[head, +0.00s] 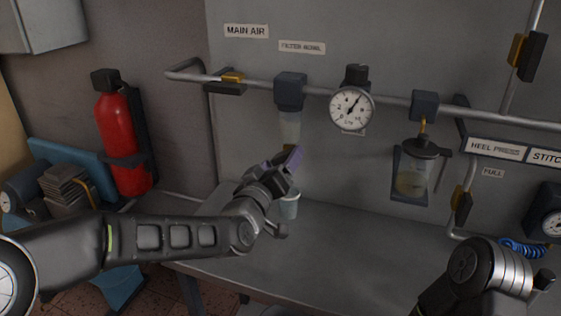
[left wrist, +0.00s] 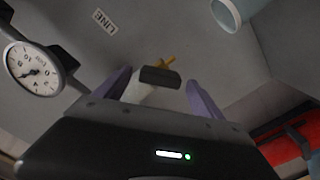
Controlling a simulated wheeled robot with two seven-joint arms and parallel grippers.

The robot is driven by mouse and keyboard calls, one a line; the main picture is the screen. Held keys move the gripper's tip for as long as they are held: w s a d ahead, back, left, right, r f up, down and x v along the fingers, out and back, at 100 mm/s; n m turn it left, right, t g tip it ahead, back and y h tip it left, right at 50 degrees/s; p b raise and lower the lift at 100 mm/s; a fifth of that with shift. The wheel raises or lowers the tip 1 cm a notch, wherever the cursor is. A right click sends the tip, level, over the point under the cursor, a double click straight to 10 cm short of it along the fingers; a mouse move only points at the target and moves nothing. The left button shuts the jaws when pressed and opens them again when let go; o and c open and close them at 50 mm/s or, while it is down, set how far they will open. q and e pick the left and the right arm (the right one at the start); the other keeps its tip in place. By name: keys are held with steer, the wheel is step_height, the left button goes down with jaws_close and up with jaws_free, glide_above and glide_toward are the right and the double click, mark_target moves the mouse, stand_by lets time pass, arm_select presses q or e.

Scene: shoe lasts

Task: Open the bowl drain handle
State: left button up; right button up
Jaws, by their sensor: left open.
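The filter bowl (head: 290,127) is a pale clear cup hanging under a dark filter block (head: 290,92) on the pipe. Its lower end is hidden behind my left gripper (head: 292,158) in the head view. In the left wrist view, the dark drain fitting (left wrist: 160,77) and a small yellow drain handle (left wrist: 166,63) show between my purple fingertips (left wrist: 155,88). The fingers are open, with clear space on both sides of the fitting, and do not appear to touch the handle. My right arm shows at the lower right of the head view, but its gripper cannot be made out.
A pale cup (head: 288,207) stands below the bowl, close to my left wrist. A pressure gauge (head: 352,108) and a lubricator bowl (head: 411,177) hang to the right. The grey bench (head: 350,255) is largely clear.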

arm_select(q)
steer(key=b+v, duration=0.1)
steer(key=v, duration=0.6)
steer(key=shift+s, duration=0.1)
steer(key=shift+c, duration=0.2)
